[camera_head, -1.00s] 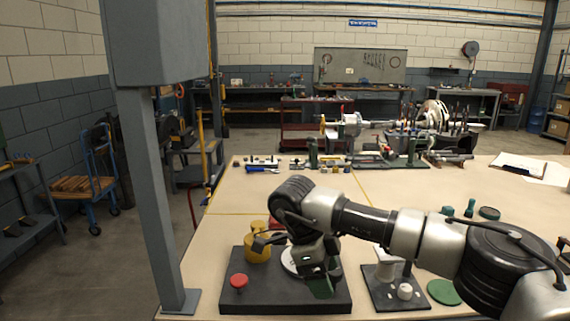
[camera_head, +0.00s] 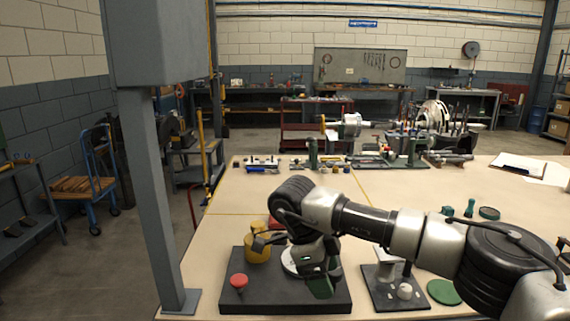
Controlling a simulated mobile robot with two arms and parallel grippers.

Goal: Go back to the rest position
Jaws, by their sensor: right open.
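My right gripper (camera_head: 322,280) is over the dark base plate (camera_head: 256,302) at the front of the table. Its arm comes in from the right, and the gripper points down. It is open, and I see nothing held in it. A round white part (camera_head: 291,261) on the plate is partly hidden behind the gripper. A yellow cylindrical part (camera_head: 257,250) stands on the plate to the left of it. A red knob (camera_head: 238,281) sits at the plate's front left. My left gripper is not in view.
A smaller dark plate (camera_head: 380,297) with white parts stands to the right, beside a green disc (camera_head: 444,292). Several green parts (camera_head: 469,208) lie farther right. Fixtures and tools (camera_head: 313,152) line the table's far edge. A grey post (camera_head: 150,190) rises at the left. The table's middle is clear.

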